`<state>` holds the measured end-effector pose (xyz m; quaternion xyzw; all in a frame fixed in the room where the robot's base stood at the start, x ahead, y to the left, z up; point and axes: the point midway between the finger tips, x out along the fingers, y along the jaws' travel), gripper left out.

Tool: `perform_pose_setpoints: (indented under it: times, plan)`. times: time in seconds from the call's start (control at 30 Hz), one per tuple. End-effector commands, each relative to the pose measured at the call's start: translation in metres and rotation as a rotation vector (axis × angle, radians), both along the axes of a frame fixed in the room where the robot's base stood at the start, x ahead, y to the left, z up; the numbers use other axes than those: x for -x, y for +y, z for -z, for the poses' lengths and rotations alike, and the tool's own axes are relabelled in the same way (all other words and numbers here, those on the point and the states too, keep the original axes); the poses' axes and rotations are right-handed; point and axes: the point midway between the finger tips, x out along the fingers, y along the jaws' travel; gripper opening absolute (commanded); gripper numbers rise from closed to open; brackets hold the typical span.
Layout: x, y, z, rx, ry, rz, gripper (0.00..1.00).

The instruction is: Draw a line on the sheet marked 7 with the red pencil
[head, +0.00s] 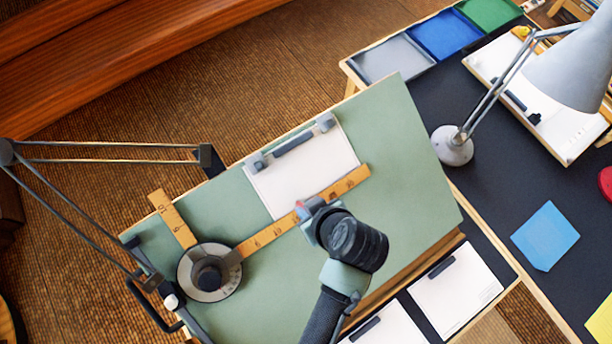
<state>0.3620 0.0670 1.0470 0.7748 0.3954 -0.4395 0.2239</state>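A white sheet (305,172) lies on the tilted green drafting board (405,150), with grey clips at its top edge. No number can be read on it. My gripper (304,209) is over the board at the sheet's lower edge, beside the wooden ruler (345,184) of the drafting arm.
The drafting machine's round head (210,272) and second ruler (174,219) lie on the board's left. More white sheets (455,290) lie below it. A lamp (452,146), blue tray (444,35), green tray (488,12), grey tray (392,61) and blue pad (545,236) are on the right.

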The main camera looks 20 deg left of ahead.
Motion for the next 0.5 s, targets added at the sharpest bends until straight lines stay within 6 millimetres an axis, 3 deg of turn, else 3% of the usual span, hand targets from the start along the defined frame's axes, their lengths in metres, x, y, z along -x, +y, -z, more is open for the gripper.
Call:
perform_pose_setpoints:
  times: [0.5]
  plan:
    - [-0.0049, -0.0037, 0.0004, 0.001, -0.001, 0.002, 0.0]
